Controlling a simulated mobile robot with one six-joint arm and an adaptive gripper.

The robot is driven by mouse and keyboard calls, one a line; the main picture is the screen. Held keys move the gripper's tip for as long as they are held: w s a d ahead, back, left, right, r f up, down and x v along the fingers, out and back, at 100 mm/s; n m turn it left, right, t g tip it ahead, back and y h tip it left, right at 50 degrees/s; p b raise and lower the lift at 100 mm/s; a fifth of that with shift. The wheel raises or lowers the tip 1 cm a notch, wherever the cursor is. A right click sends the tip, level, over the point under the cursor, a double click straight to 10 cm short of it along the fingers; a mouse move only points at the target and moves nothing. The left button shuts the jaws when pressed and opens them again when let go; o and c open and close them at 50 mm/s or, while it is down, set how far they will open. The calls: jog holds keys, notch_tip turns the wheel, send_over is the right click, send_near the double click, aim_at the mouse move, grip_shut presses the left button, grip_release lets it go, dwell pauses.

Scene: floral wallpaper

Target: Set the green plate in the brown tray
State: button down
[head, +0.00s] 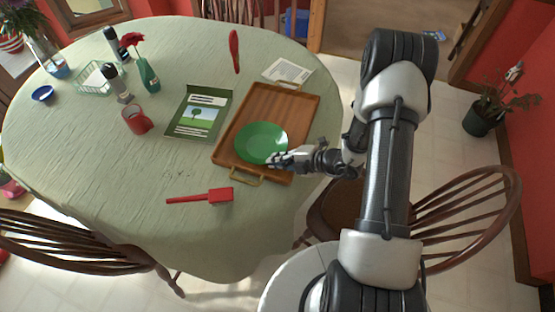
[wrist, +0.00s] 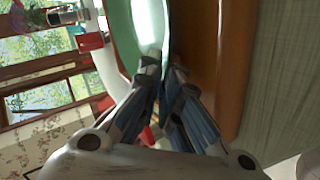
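The brown tray (head: 268,103) is a wooden rectangle with a metal handle at its near end, lying on the right side of the table. The round green plate (head: 264,139) is over the near half of the tray, roughly level. I cannot tell if it touches the tray floor. My gripper (head: 274,160) is at the plate's near right rim. In the wrist view, the fingers (wrist: 162,75) are close together with the rim of the green plate (wrist: 122,35) between them. The brown tray (wrist: 195,40) is just beside the plate there.
A green picture book (head: 199,113) lies left of the tray, with a red mug (head: 136,119) beyond it. A printed sheet (head: 287,72) lies at the tray's far end. Wooden chairs (head: 475,215) surround the table.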

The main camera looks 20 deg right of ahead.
jog(key=c, duration=2.1)
grip_release()
jog(key=shift+r, duration=0.15)
jog(key=p+v, duration=0.5)
jog(key=v, duration=0.6)
jog(key=s+a+r+n+g, duration=0.3)
jog(key=a+r+n, duration=0.2)
jog(key=r+n, duration=0.6)
jog(key=s+a+r+n+g, duration=0.3)
jog(key=a+r+n, duration=0.2)
jog(key=r+n, duration=0.6)
jog(key=s+r+n+t+h, duration=0.1)
jog(key=s+r+n+h, duration=0.1)
jog(key=n, duration=0.6)
jog(key=s+d+r+n+t+h, duration=0.1)
jog(key=s+r+n+h, duration=0.2)
jog(key=s+n, duration=0.3)
jog(key=s+d+r+n+h, duration=0.1)
jog(key=s+r+n+h, duration=0.2)
jog(key=n, duration=0.8)
jog(key=shift+s+r+n+t, duration=0.2)
jog(key=shift+s+r, duration=0.1)
jog(key=shift+r, duration=0.2)
jog(key=shift+s+r+n+t, duration=0.1)
jog(key=shift+s+r+t, duration=0.1)
jog(key=shift+s+r, duration=0.25)
